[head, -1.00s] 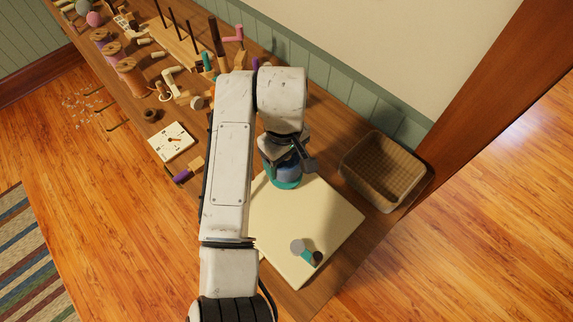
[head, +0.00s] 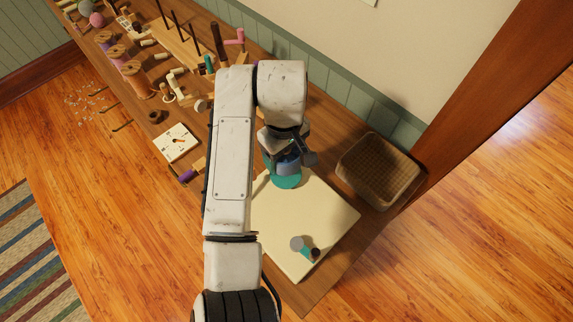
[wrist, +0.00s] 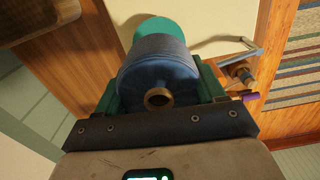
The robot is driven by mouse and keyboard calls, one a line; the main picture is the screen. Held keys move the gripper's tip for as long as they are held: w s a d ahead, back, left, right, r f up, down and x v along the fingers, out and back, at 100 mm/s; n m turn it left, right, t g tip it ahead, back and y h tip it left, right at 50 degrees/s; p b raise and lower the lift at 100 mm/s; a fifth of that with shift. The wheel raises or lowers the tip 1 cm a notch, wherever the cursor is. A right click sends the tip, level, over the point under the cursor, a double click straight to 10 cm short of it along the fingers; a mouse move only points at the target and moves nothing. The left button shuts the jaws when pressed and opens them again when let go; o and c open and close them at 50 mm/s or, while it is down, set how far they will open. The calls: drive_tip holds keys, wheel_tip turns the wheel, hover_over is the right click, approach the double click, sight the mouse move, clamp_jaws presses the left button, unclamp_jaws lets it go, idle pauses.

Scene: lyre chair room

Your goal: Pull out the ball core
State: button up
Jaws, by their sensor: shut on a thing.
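My gripper (head: 287,148) is shut on a blue wound cylinder (head: 289,165) above the pale board. In the wrist view the blue cylinder (wrist: 158,72) sits between the green fingers, with a brown ring-shaped core end (wrist: 158,98) at the middle of its near face. A teal round piece (head: 286,183) shows below the blue cylinder, and it also shows beyond it in the wrist view (wrist: 160,30). Whether the two touch is hard to tell. The fingertips are partly hidden in the head view.
The pale board (head: 305,215) carries a small grey, teal and dark piece (head: 297,243) near its front. A wicker basket (head: 380,170) stands to the right by the wall. Spools (head: 135,72), pegs and a white square card (head: 176,142) crowd the bench at left.

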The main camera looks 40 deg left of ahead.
drive_tip(key=shift+r+p, duration=2.25)
drive_tip(key=shift+r+p, duration=1.5)
drive_tip(key=shift+p, duration=0.1)
